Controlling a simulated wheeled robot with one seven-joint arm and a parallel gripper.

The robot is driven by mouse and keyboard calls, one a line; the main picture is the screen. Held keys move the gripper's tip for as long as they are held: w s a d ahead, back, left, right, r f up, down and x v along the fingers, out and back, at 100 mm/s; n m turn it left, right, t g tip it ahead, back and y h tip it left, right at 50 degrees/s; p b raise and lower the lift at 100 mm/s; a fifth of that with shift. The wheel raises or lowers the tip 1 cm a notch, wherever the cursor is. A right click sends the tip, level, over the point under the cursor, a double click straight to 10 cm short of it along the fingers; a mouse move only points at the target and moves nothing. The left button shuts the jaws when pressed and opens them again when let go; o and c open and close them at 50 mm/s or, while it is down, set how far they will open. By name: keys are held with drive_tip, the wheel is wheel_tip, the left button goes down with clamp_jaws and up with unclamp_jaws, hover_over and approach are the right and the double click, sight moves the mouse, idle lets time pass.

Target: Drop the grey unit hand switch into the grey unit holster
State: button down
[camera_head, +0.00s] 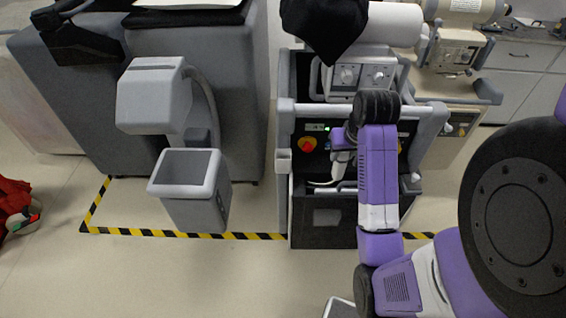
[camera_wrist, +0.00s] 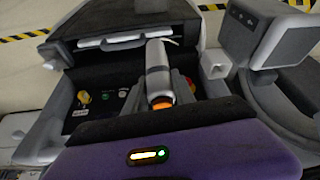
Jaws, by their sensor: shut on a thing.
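The hand switch, a pale grey-white cylinder, shows at the middle of the wrist view (camera_wrist: 158,75) with an orange part at its near end. In the head view the hand switch (camera_head: 342,163) hangs in front of the grey unit's (camera_head: 286,195) dark panel. My gripper (camera_head: 342,140) is shut on it, partly hidden behind my arm; it also shows in the wrist view (camera_wrist: 165,98). A pale cord runs from the switch's lower end. The holster, a small grey cup (camera_head: 283,160), sits on the unit's left post, left of the gripper; it also shows in the wrist view (camera_wrist: 215,66).
A grey stand with an open bin (camera_head: 195,195) is left of the unit. A white handle bar (camera_head: 335,190) crosses below the switch. A red knob (camera_head: 307,145) is on the panel. A beige unit (camera_head: 455,50) stands behind right. Floor in front is clear beyond striped tape (camera_head: 240,236).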

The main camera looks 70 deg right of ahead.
drive_tip(key=s+d+r+m, duration=0.1)
drive_tip(key=s+d+r, duration=0.1)
drive_tip(key=s+r, duration=0.3)
drive_tip(key=m+t+b, duration=0.1)
drive_tip(key=t+b, duration=0.2)
drive_tip(key=b, duration=0.5)
approach(283, 134)
drive_tip(key=s, duration=0.1)
drive_tip(key=shift+h, duration=0.3)
drive_tip(key=f, duration=0.3)
drive_tip(key=w+f, duration=0.1)
drive_tip(key=f, duration=0.2)
drive_tip(key=shift+w+d+f, duration=0.1)
drive_tip(key=shift+f, duration=0.1)
drive_tip(key=shift+w+d+r+g, duration=0.1)
drive_tip(key=shift+w+r+g, duration=0.15)
drive_tip(key=shift+w+g, duration=0.35)
drive_tip(key=w+g+p, duration=0.1)
drive_tip(key=w+g, duration=0.1)
drive_tip(key=shift+r+n+g+p, duration=0.1)
drive_tip(key=shift+n+g+p, duration=0.2)
drive_tip(key=shift+p, duration=0.1)
drive_tip(key=shift+s+f, duration=0.15)
drive_tip(key=shift+f, duration=1.35)
drive_tip(key=shift+f, duration=0.6)
